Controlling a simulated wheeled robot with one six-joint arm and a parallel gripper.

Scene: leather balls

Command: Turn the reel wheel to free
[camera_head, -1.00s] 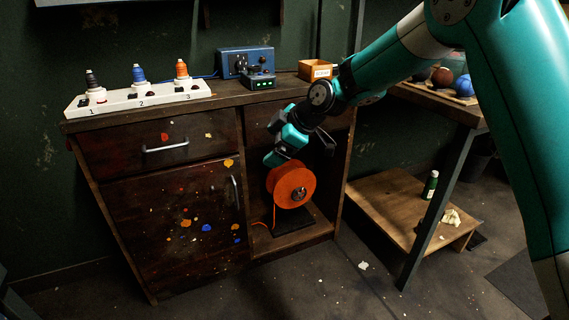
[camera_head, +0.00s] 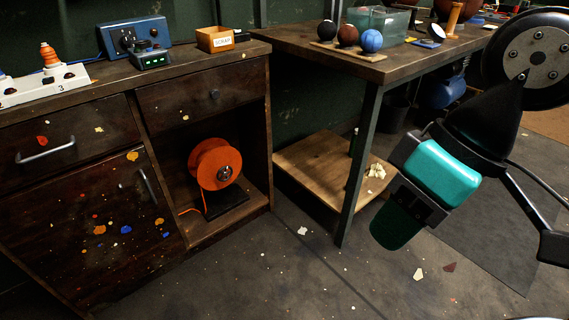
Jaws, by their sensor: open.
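The orange reel wheel (camera_head: 215,165) stands upright on a dark base inside the open cabinet compartment, below the small drawer. My gripper (camera_head: 396,226) hangs at the right, out in front of the table leg and well apart from the reel. It is open, and I see nothing held in it. The gaps between its fingers are hard to make out from this angle.
The cabinet (camera_head: 75,165) has a closed door and drawers. A table leg (camera_head: 359,165) and a low wooden shelf (camera_head: 315,165) stand between the reel and my gripper. Balls sit on a board (camera_head: 345,52) on the table. The floor in front is mostly clear, with scraps.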

